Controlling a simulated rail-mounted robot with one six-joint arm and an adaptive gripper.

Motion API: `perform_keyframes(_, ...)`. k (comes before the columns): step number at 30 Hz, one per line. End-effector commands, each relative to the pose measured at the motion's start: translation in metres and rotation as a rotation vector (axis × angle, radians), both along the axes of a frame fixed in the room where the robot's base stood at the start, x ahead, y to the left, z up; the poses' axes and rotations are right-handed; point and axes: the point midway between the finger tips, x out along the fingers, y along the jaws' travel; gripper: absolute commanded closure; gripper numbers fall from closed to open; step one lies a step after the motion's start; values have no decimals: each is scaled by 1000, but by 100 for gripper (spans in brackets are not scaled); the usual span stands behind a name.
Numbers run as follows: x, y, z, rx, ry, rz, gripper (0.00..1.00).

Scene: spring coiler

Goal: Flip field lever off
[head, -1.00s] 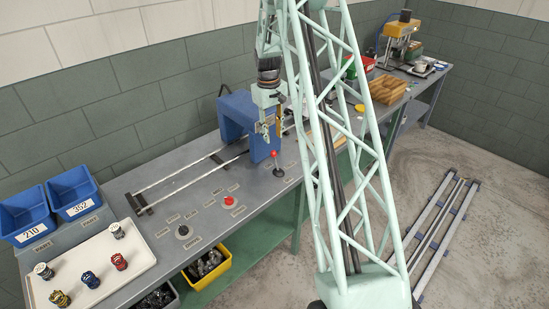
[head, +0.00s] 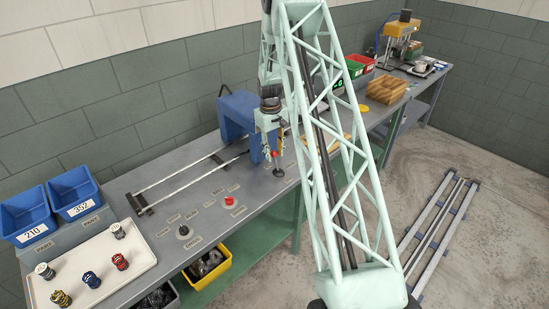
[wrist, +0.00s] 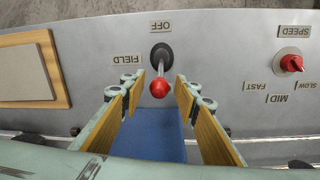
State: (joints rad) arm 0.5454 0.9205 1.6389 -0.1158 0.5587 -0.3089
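The field lever has a red ball (wrist: 160,88) on a thin metal stem and a black round base (wrist: 162,56). An OFF label (wrist: 160,27) lies beyond the base and a FIELD label (wrist: 127,59) to its left. In the wrist view the ball points away from OFF, toward my gripper. My gripper (wrist: 158,93) is open, with its wood-coloured finger pads on either side of the ball and a gap on both sides. In the head view my gripper (head: 268,148) is low over the bench at the lever (head: 278,170), in front of the blue block.
A red SPEED knob (wrist: 291,63) with SLOW, MID and FAST labels is right of the lever in the wrist view. A wood-edged panel (wrist: 28,70) lies left. The blue block (head: 236,110) stands behind my gripper. A white tray (head: 95,262) holds several spools.

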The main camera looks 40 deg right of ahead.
Motion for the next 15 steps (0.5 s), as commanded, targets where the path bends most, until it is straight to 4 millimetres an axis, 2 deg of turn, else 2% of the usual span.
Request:
perform_keyframes(6,0,-1,-19,0,1,0,71)
perform_keyframes(15,0,-2,-27,0,0,0,71)
